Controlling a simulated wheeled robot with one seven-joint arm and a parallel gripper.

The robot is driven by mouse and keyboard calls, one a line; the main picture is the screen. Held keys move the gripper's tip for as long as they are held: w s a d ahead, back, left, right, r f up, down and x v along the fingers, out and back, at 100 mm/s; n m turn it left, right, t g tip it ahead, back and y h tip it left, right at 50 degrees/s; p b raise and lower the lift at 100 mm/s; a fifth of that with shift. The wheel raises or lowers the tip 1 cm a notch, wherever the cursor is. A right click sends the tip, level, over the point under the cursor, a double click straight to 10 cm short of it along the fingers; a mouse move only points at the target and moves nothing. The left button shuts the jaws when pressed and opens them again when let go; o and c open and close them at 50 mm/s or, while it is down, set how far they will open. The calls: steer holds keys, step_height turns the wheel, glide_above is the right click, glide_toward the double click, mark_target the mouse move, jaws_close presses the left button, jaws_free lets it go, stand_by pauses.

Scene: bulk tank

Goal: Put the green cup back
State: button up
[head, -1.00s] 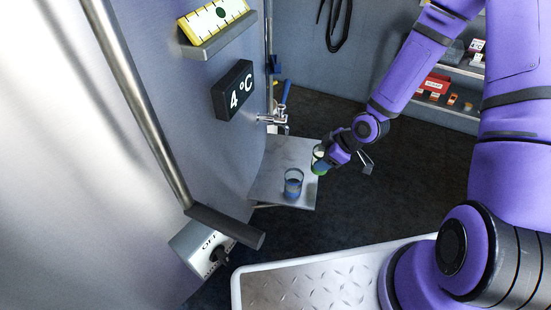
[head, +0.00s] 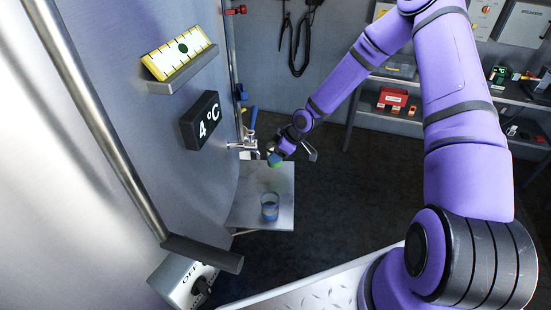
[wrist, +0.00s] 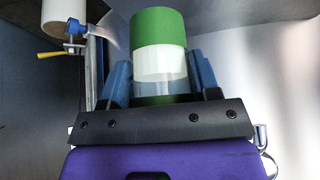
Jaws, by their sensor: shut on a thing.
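The green cup (wrist: 158,28) is in my gripper (wrist: 160,82) in the wrist view, between the two blue fingers. It has a green band, and a pale, clear part shows below it. In the head view the green cup (head: 274,159) shows small at the end of my arm, over the far part of a grey shelf (head: 246,210). My gripper (head: 279,157) is shut on it and partly hides it. I cannot tell whether the cup touches the shelf.
A clear blue cup (head: 270,207) stands on the shelf's near part. A tap with a blue handle (head: 249,135) juts from the tank wall behind the shelf. A 4 °C display (head: 201,119) and an OFF switch box (head: 184,283) are on the tank. Dark floor right of the shelf is clear.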

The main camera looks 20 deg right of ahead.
steer(key=shift+w+f, duration=0.1)
steer(key=shift+w, duration=0.3)
steer(key=shift+f, duration=1.7)
steer(key=shift+f, duration=0.15)
steer(key=o, duration=1.1)
steer(key=shift+c, duration=0.2)
